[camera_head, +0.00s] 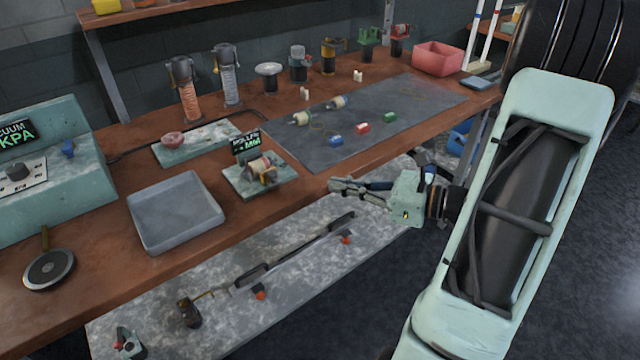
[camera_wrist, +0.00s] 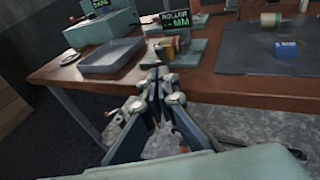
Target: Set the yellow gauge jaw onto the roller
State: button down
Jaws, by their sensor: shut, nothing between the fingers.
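The roller gauge (camera_head: 246,184) stands on the wooden bench on a pale green base, with a small sign reading ROLLER and MM behind it. A cream and reddish roller (camera_head: 258,170) sits on it; the gauge also shows in the wrist view (camera_wrist: 190,46). A small yellowish part beside the roller may be the gauge jaw, but I cannot make out its position clearly. My gripper (camera_head: 332,186) is shut and empty beyond the bench's front edge, to the right of the gauge. In the wrist view its fingers (camera_wrist: 155,76) point towards the gauge, apart from it.
A grey tray (camera_head: 176,212) lies left of the gauge. A dark mat (camera_head: 330,160) behind holds spools and blue (camera_head: 336,141), red (camera_head: 362,128) and green (camera_head: 389,117) blocks. A lower grey shelf (camera_head: 290,270) with a long bar lies in front of the bench.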

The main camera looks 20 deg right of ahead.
aim_at(276, 175)
jog(key=b+x, duration=0.1)
jog(key=x, duration=1.2)
jog(key=shift+w, duration=0.1)
jog(key=shift+w+a, duration=0.2)
jog(key=shift+w, duration=0.35)
jog(key=shift+w+a, duration=0.2)
jog(key=shift+w, duration=0.3)
